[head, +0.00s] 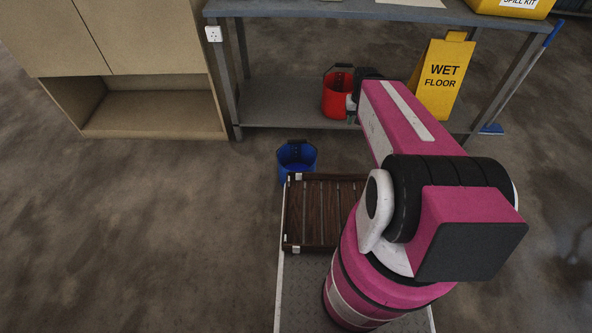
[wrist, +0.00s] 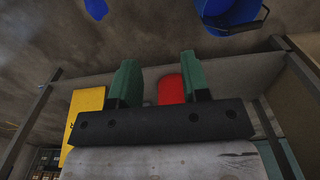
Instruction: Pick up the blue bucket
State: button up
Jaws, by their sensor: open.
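The blue bucket (head: 297,160) stands on the floor just beyond the slatted wooden rack, in front of the table, with its dark handle up. In the wrist view the blue bucket (wrist: 228,14) is at the upper right, cut off by the top edge. My gripper (wrist: 158,58) shows two green fingers, spread apart and empty. In the head view my gripper (head: 352,116) is partly hidden by my arm, near the red bucket and right of and beyond the blue one, not touching the blue bucket.
A red bucket (head: 338,94) sits on the table's low shelf (head: 275,104). A yellow wet floor sign (head: 442,80) stands to its right. The dark slatted rack (head: 318,212) lies close in front of the blue bucket. A beige cabinet (head: 150,60) stands left, with clear floor before it.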

aim_at(297, 154)
jog(key=k+j, duration=0.1)
jog(key=j, duration=0.3)
jog(key=k+j, duration=0.1)
jog(key=j, duration=0.3)
jog(key=k+j, duration=0.15)
jog(key=j, duration=0.25)
jog(key=k+j, duration=0.1)
jog(key=j, duration=0.3)
jog(key=k+j, duration=0.1)
jog(key=j, duration=0.3)
jog(key=k+j, duration=0.1)
jog(key=j, duration=0.3)
jog(key=z, duration=0.05)
